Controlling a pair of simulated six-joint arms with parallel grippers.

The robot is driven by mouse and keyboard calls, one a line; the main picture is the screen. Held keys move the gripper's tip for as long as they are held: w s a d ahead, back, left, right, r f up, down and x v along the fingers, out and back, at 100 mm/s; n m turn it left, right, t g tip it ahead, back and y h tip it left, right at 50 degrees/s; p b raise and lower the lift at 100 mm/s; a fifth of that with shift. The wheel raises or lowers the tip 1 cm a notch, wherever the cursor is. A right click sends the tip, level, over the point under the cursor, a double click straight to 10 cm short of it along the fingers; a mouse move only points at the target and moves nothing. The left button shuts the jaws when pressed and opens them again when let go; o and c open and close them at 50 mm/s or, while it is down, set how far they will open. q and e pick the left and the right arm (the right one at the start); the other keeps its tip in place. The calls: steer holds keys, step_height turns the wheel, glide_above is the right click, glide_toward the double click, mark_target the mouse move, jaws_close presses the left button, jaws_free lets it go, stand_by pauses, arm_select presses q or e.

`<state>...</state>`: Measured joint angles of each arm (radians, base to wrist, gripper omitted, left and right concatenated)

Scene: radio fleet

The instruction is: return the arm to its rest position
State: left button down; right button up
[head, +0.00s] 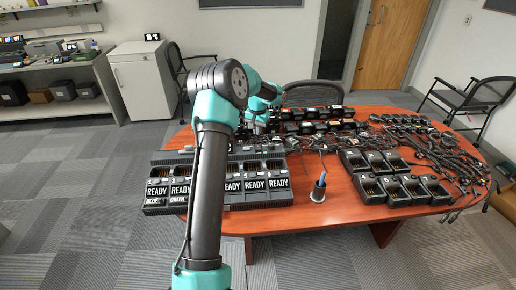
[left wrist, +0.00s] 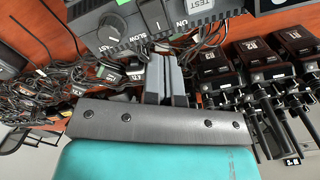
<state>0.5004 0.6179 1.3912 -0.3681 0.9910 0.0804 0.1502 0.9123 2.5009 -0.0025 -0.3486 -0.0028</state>
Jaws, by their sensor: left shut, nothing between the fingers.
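My left arm rises from the bottom of the head view and bends over the table. Its gripper (head: 258,122) is over the back of the long charger, partly hidden by my own wrist. In the left wrist view the two grey fingers (left wrist: 166,78) are together with nothing between them. My right gripper is not in view.
The long charger bank (head: 255,185) with READY labels stands front left on the wooden table (head: 330,207). Smaller chargers (head: 395,188) and tangled cables (head: 450,160) fill the right. Labelled radios (left wrist: 255,60) are close right of the fingers.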

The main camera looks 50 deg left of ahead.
arm_select(q)
steer(key=shift+r, duration=0.35)
